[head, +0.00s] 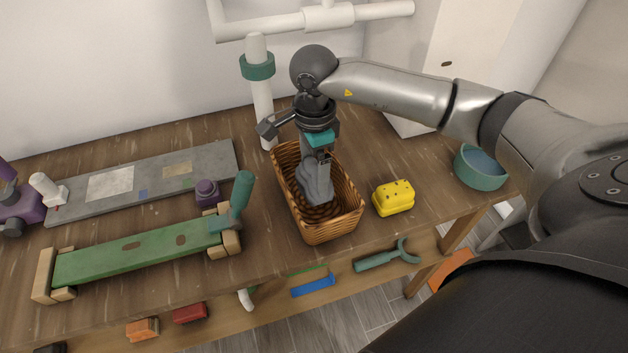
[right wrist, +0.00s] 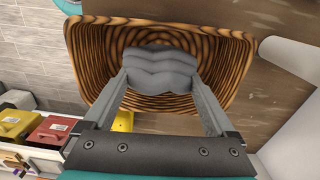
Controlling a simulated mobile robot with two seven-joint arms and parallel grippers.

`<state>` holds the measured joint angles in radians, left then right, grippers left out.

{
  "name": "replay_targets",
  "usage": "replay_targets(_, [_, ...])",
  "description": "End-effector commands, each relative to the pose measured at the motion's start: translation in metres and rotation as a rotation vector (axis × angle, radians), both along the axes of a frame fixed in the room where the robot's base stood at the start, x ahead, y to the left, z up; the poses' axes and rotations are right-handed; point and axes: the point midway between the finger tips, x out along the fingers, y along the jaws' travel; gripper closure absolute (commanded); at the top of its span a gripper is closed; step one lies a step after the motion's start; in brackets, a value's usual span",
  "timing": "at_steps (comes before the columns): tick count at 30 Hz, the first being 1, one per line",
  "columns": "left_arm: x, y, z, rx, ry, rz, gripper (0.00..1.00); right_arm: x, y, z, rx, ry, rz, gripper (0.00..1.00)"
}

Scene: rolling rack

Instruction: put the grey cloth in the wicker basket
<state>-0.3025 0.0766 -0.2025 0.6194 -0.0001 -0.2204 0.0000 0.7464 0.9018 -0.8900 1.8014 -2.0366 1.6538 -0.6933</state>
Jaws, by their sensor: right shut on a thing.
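The wicker basket (head: 336,230) stands on the wooden table right of the middle in the head view. The grey cloth (head: 314,182) hangs bunched inside the basket's opening. My right gripper (head: 317,160) points down into the basket from above and is shut on the cloth. In the right wrist view the cloth (right wrist: 160,70) sits between the two fingertips, with the ringed inside of the basket (right wrist: 88,60) around and behind it. Whether the cloth touches the basket floor I cannot tell. My left gripper is not in view.
A yellow sponge-like block (head: 393,197) lies close right of the basket, and a teal bowl (head: 480,167) stands farther right. A green clamped board (head: 140,250) with a teal handle lies left. A white pipe (head: 262,100) rises behind. A lower shelf holds tools.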

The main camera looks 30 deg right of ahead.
Motion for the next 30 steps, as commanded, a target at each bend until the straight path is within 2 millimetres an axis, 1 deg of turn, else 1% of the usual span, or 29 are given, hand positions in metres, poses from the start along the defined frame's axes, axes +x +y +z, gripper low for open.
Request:
replay_targets(9, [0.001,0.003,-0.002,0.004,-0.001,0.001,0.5,-0.001,0.0,-0.041,0.0,0.003,-0.001,0.61])
replay_targets(17, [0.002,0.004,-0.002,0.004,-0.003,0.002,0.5,0.0,0.0,-0.042,-0.001,0.0,0.0,0.61])
replay_targets(20, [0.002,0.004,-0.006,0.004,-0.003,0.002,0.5,0.0,0.0,-0.045,-0.001,0.0,0.0,0.61])
replay_targets(21, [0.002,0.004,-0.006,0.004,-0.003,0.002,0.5,0.0,0.0,-0.046,-0.001,0.001,0.0,0.08])
replay_targets(23, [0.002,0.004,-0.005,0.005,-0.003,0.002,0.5,0.0,0.0,-0.045,-0.001,0.001,0.0,0.01])
replay_targets(24, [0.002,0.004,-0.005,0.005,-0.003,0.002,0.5,0.0,0.0,-0.045,-0.001,0.001,0.0,0.0])
replay_targets(30, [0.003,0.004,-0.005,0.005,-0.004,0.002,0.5,0.0,0.0,-0.044,-0.001,0.001,0.0,0.0])
